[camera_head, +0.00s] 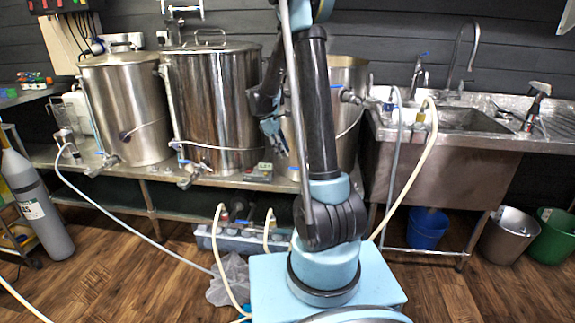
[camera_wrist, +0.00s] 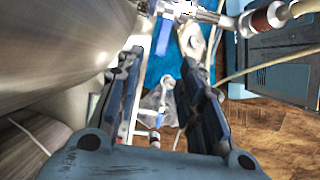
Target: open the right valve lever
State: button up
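A blue valve lever (camera_wrist: 163,35) hangs from a silver valve (camera_wrist: 195,13) at the top of the wrist view, beside a steel kettle wall. My gripper (camera_wrist: 162,57) is open, its two dark fingers apart with nothing held between them. The lever appears just beyond the fingertips; I cannot tell the exact gap in depth. In the head view my gripper (camera_head: 274,135) is in front of the right kettle (camera_head: 349,75), near its left side.
The middle kettle (camera_head: 212,95) and left kettle (camera_head: 125,108) stand on a steel bench, with valves low in front. A sink (camera_head: 470,118) is at right. A pale hose (camera_head: 412,178) hangs from the sink side. A gas cylinder (camera_head: 38,205) stands at left.

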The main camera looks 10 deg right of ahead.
jog(key=x, duration=0.6)
jog(key=shift+f, duration=0.35)
jog(key=shift+d, duration=0.15)
grip_shut()
